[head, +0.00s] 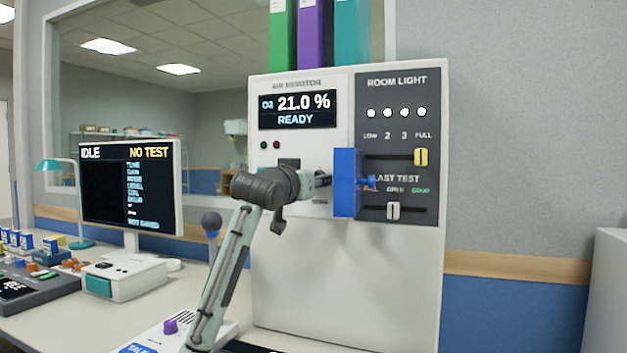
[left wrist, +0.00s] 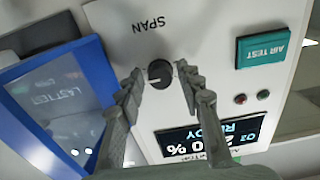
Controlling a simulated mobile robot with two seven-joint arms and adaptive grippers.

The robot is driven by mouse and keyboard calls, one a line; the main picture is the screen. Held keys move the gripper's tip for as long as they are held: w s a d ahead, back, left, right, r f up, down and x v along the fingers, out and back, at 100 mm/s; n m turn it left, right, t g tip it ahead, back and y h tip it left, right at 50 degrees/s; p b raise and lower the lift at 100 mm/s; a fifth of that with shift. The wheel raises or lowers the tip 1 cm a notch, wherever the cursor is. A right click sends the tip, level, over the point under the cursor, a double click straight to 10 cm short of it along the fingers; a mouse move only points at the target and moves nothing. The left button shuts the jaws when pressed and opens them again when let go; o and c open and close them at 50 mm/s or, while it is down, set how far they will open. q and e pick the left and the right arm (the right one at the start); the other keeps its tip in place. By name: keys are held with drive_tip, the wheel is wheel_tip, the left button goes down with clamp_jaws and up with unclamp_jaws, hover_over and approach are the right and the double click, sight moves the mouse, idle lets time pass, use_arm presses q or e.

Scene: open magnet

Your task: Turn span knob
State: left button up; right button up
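My left gripper (left wrist: 159,70) is open, with one finger on each side of the knob. A small gap seems to show on both sides; I cannot tell how deep the fingertips reach around it. In the head view my left gripper (head: 322,180) is in front of the air monitor (head: 300,240), and the knob is hidden behind it. My right gripper is in neither view.
A blue-framed part (head: 347,182) stands out from the panel right beside my left gripper; it also shows in the left wrist view (left wrist: 60,105). A teal AIR TEST button (left wrist: 262,48) is on the knob's other side. The display (head: 297,109) reads 21.0 % READY.

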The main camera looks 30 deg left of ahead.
use_arm(q)
drive_tip(key=shift+o, duration=0.3)
drive_tip(key=v, duration=1.2)
